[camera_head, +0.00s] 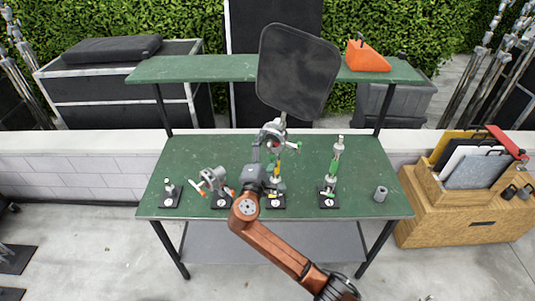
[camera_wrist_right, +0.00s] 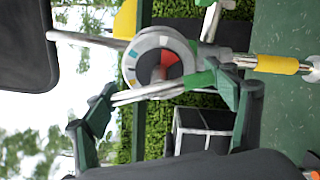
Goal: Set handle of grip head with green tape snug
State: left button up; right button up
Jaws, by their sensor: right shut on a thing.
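A grey grip head (camera_head: 271,136) holds the rod of a dark panel (camera_head: 298,70) above the table. In the right wrist view, its round face (camera_wrist_right: 158,62) has coloured segments and a red sector, and its silver handle (camera_wrist_right: 150,94) carries green near one end. My right gripper (camera_wrist_right: 165,108) is shut on this handle; its green fingers lie at either end of it. In the head view, the right gripper (camera_head: 265,160) partly hides the stand below. Yellow tape (camera_wrist_right: 277,64) wraps the stem. Another stand with green tape (camera_head: 334,166) stands to the right. My left gripper is not in view.
A grey grip head (camera_head: 214,179) and a short post (camera_head: 170,188) stand on black bases to the left. The table's (camera_head: 215,150) back left is clear.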

jog(key=m+b, duration=0.3)
jog(key=shift+f, duration=0.25)
jog(key=shift+r+m+b, duration=0.15)
jog(key=shift+m+b, duration=0.65)
jog(key=shift+m, duration=0.1)
jog(key=o, duration=1.2)
jog(key=v, duration=1.2)
